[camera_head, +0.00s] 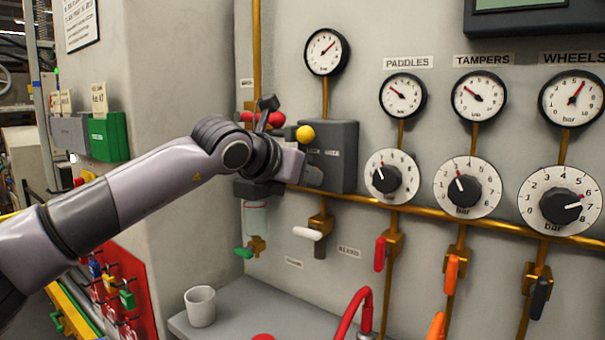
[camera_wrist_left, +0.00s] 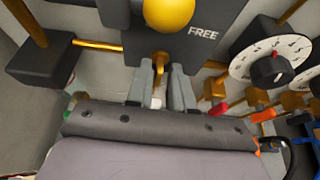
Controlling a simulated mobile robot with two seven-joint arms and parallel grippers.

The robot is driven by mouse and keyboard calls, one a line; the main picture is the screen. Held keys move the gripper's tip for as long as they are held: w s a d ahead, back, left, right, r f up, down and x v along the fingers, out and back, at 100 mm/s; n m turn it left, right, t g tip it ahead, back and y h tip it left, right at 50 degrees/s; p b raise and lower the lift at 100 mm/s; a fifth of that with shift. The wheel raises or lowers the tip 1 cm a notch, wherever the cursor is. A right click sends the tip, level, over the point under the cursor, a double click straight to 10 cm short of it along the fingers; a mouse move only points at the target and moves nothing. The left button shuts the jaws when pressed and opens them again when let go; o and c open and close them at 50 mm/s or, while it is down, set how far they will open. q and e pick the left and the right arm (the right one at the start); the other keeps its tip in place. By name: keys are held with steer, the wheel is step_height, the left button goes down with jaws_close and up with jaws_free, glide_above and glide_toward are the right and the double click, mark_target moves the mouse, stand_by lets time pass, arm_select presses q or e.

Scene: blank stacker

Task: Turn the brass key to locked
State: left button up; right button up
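The brass key (camera_wrist_left: 160,63) shows in the left wrist view on the lower face of a dark grey box (camera_wrist_left: 205,15) marked FREE. My left gripper (camera_wrist_left: 160,72) has its two fingers on either side of the key, with a narrow gap apparent between them; contact is hard to judge. In the head view my left gripper (camera_head: 311,176) is at the lower front of the same grey box (camera_head: 340,150), and the key is hidden there. A yellow ball knob (camera_wrist_left: 168,12) sits just above the key; it also shows in the head view (camera_head: 305,134). My right gripper is out of view.
A brass pipe (camera_head: 430,213) runs below the box, with a white-handled valve (camera_head: 308,233) under my gripper. Dials (camera_head: 391,177) and gauges stand to the right. A white mug (camera_head: 200,306) rests on the grey ledge (camera_head: 275,310). A red knob (camera_head: 277,118) is beside the yellow ball.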

arm_select(q)
steer(key=shift+o, duration=0.2)
steer(key=shift+a+r, duration=0.1)
steer(key=b+v, duration=0.2)
steer(key=v, duration=0.5)
stand_by(0.3)
